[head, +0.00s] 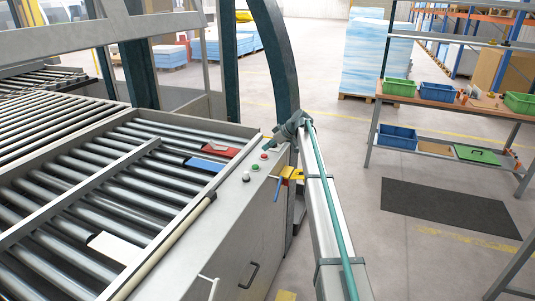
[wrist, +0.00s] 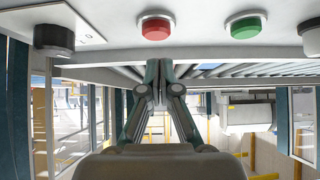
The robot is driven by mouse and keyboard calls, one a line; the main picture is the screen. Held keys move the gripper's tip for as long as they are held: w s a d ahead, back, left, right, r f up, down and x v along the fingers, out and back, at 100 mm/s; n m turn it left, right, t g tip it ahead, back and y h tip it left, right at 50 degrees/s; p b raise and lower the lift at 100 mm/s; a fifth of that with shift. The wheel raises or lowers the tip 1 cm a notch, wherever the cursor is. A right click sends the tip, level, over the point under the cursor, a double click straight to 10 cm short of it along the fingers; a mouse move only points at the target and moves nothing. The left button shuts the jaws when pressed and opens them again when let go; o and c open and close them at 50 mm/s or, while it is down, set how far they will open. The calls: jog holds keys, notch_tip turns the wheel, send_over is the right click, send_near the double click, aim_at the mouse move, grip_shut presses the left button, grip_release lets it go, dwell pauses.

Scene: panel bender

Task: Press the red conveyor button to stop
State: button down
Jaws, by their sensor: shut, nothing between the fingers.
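The red button (head: 264,156) is a small round cap on the grey control panel along the conveyor's right edge. In the wrist view the red button (wrist: 155,27) sits in a metal ring at the top, and a green button (wrist: 246,26) stands to its right. My gripper (wrist: 158,70) has its fingers together and empty, with the tips just below the red button in that picture. A visible gap separates the tips from the button there. In the head view my gripper (head: 272,146) is close to the red button; whether it touches is too small to tell.
A black knob (wrist: 54,38) is left of the red button in the wrist view, and a white button (wrist: 311,38) is at the far right. A yellow fixture (head: 291,174) projects beside the panel. The roller conveyor (head: 100,205) lies to the left. Open floor lies to the right.

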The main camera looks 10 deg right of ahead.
jog(key=b+v, duration=0.3)
jog(key=v, duration=0.7)
jog(key=shift+r, duration=0.35)
jog(key=shift+w, duration=0.1)
jog(key=s+a+f+m+g+h, duration=0.15)
jog(key=s+f+m, duration=0.25)
jog(key=s+f, duration=0.85)
jog(key=s+f+m+g+h, duration=0.15)
jog(key=s+f+m, duration=0.25)
jog(key=s+f, duration=0.85)
jog(key=s+a+f+m+g+h, duration=0.15)
jog(key=s+f+m, duration=0.4)
jog(key=f, duration=1.25)
jog(key=s+a+f+g+h, duration=0.1)
jog(key=s+f, duration=0.5)
jog(key=s, duration=0.7)
jog(key=s+a+f+g+h, duration=0.15)
jog(key=s+f, duration=0.45)
jog(key=s, duration=0.7)
jog(key=s+f+n+g, duration=0.1)
jog(key=s+f+g, duration=0.1)
jog(key=s, duration=1.1)
jog(key=s+a+f+g, duration=0.1)
jog(key=s+f+g, duration=0.1)
jog(key=s, duration=1.2)
jog(key=shift+a+f+n+h, duration=0.25)
jog(key=shift+f+n+h, duration=0.15)
jog(key=shift+f, duration=0.15)
